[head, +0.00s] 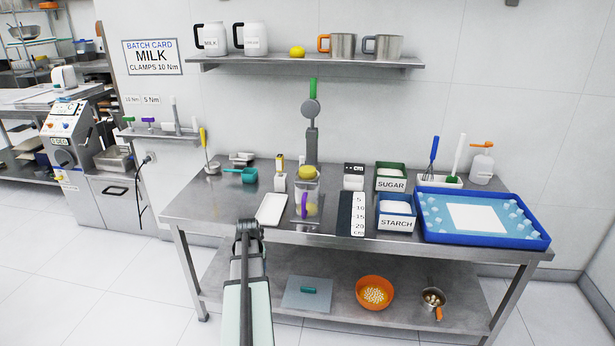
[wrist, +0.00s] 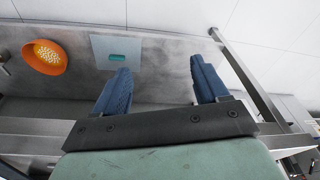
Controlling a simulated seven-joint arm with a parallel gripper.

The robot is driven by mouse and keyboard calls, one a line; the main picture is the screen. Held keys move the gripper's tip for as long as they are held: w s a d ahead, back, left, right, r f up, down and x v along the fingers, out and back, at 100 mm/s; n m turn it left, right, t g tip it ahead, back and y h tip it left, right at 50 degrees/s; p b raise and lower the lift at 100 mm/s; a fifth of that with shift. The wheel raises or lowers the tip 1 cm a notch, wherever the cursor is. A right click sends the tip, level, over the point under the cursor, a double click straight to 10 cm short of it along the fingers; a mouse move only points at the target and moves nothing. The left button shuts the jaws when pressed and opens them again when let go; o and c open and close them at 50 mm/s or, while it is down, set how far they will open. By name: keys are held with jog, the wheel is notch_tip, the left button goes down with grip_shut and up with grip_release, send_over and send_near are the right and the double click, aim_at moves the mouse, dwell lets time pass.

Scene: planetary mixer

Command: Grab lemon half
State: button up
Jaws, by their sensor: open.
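A yellow, rounded piece that looks like the lemon half (head: 307,172) sits atop a clear container (head: 307,198) on the steel table, below a grey upright with a green-tipped lever (head: 313,100). Its cut face cannot be made out. A yellow lemon (head: 297,52) lies on the wall shelf; I cannot tell if it is whole. My gripper (head: 248,226) is in front of the table's front edge, left of and nearer than the container. In the wrist view its blue fingers (wrist: 159,66) are apart with nothing between them. No lemon shows in the wrist view.
A white tray (head: 271,209) lies just beyond my gripper. A ruler board (head: 351,213), starch bin (head: 397,213) and blue tray (head: 482,239) stand to the right. The lower shelf holds an orange bowl (head: 374,293) and a grey-blue board (head: 307,294), also in the wrist view (wrist: 116,50).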

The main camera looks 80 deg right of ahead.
jog(key=s+d+r+m+h, duration=0.2)
jog(key=s+d+r, duration=0.8)
jog(key=d+r, duration=0.25)
jog(key=h, duration=0.2)
send_near(308, 167)
jog(key=s+a+f, duration=0.2)
jog(key=s, duration=0.2)
jog(key=d+r+n, duration=0.1)
jog(key=d+r, duration=0.3)
jog(key=r, duration=0.2)
jog(key=w+d+f+n, duration=0.1)
jog(key=f, duration=0.3)
jog(key=w+d+f+n+y, duration=0.1)
jog(key=w+f, duration=0.1)
jog(key=f, duration=0.2)
jog(key=w+d+f+n+t+y, duration=0.1)
jog(key=f, duration=0.4)
jog(key=shift+w+n, duration=0.3)
jog(key=shift+w, duration=0.1)
jog(key=shift+c, duration=0.5)
jog(key=shift+r, duration=0.15)
jog(key=c, duration=0.7)
